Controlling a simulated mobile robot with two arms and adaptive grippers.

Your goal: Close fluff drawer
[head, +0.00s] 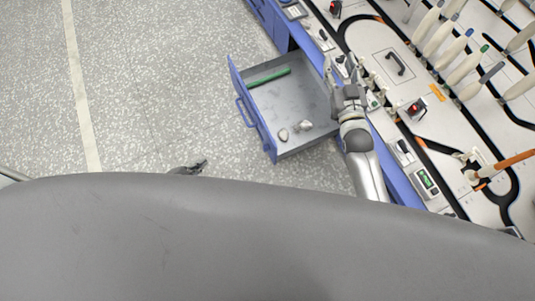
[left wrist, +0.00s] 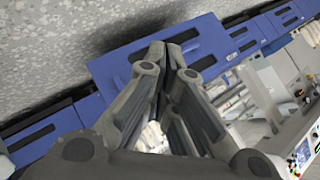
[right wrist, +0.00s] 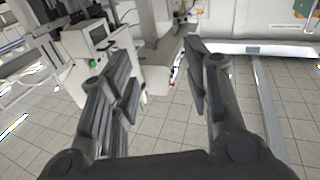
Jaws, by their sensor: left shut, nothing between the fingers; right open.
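The open drawer (head: 315,105) is pulled out to the left from beneath the machine. It has a grey inside, a blue front panel (head: 238,88) and a blue handle (head: 246,112). Two pale fluff lumps (head: 283,134) (head: 304,126) and a green bar (head: 269,77) lie inside. My left gripper (head: 200,166) is shut and empty, to the left of the drawer front in the head view and apart from it. In the left wrist view its closed fingertips (left wrist: 168,50) overlap a blue panel (left wrist: 115,68).
The machine top (head: 375,45) with black tracks, pale bobbins (head: 465,68) and a red-lit box (head: 416,108) fills the right side. Speckled floor (head: 150,80) is free left of the drawer. In the right wrist view, a light tiled floor (right wrist: 170,125) lies beyond the fingers.

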